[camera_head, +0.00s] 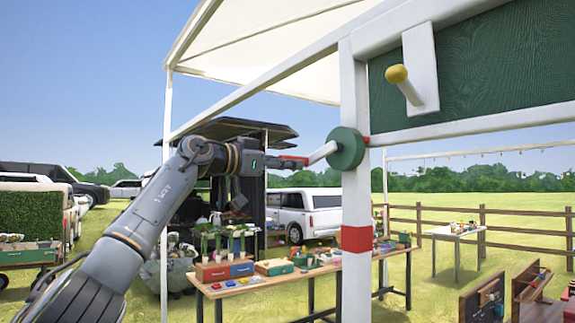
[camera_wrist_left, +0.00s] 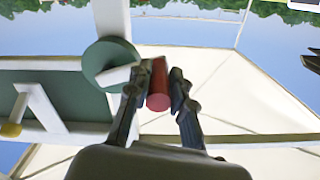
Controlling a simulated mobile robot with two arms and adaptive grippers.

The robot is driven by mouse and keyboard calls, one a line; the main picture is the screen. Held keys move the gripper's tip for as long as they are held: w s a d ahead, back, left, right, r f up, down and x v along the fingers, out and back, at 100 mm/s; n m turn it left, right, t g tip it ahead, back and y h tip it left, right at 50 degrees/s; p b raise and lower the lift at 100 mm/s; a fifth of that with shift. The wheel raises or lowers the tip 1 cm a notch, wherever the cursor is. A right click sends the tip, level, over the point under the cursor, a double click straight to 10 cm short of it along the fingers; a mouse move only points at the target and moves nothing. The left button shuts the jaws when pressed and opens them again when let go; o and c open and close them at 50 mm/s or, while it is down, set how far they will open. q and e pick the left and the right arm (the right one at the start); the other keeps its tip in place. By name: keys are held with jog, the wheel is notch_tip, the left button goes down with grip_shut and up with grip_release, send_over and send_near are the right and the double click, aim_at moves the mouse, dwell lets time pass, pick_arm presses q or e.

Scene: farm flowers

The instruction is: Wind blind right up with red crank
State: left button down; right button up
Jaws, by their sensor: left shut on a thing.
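A round green hub (camera_head: 346,148) sits on the white post, with a white crank arm (camera_head: 322,153) reaching left from it. My left gripper (camera_head: 292,162) is at the outer end of that arm, shut on the red crank handle. In the left wrist view, the red handle (camera_wrist_left: 158,84) lies between the two dark fingers (camera_wrist_left: 155,95), beside the green disc (camera_wrist_left: 108,62). A dark green panel (camera_head: 490,65) in a white frame is at the upper right; I cannot tell whether it is the blind. My right gripper is not in view.
A white lever with a yellow knob (camera_head: 397,74) juts from the panel. The white post (camera_head: 356,200) with a red band stands close ahead. A wooden table (camera_head: 260,283) with boxes and flowers is below. Grass beyond is mostly open.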

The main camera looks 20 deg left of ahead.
pick_arm(q)
jog(key=shift+f, duration=0.1)
jog(key=c, duration=1.4)
grip_release()
jog(key=shift+o, duration=1.2)
jog(key=shift+s+d, duration=0.1)
jog(key=shift+d, duration=0.05)
jog(key=shift+s+a, duration=0.4)
jog(key=shift+a, duration=0.05)
jog(key=v, duration=1)
jog(key=shift+s+a, duration=0.15)
jog(key=shift+s, duration=0.2)
